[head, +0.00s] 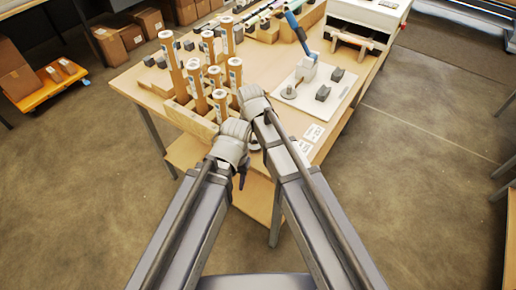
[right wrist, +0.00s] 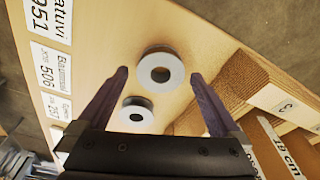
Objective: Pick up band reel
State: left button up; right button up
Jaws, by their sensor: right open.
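Two pale grey reels with dark centre holes lie on the wooden table top in the right wrist view. The larger reel (right wrist: 151,62) sits farther out, between the tips of my right gripper (right wrist: 159,76). The smaller-looking reel (right wrist: 135,103) is nearer the gripper's palm, beside the left finger. I cannot tell which is the band reel. My right gripper is open and empty, and no finger clearly touches a reel. In the head view its fingers are hidden by my arm. My left gripper (head: 242,177) shows only as a dark piece below its wrist near the table's front edge.
A wooden rack (head: 200,126) of upright rolls stands left of my wrists. White printed labels (head: 313,132) lie at the table's right edge. A white board (head: 309,107) with dark blocks and a blue-handled tool (head: 298,32) is farther back.

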jog(key=shift+w+f, duration=0.1)
jog(key=shift+f, duration=0.45)
jog(key=shift+r, duration=0.1)
jog(key=c, duration=1.4)
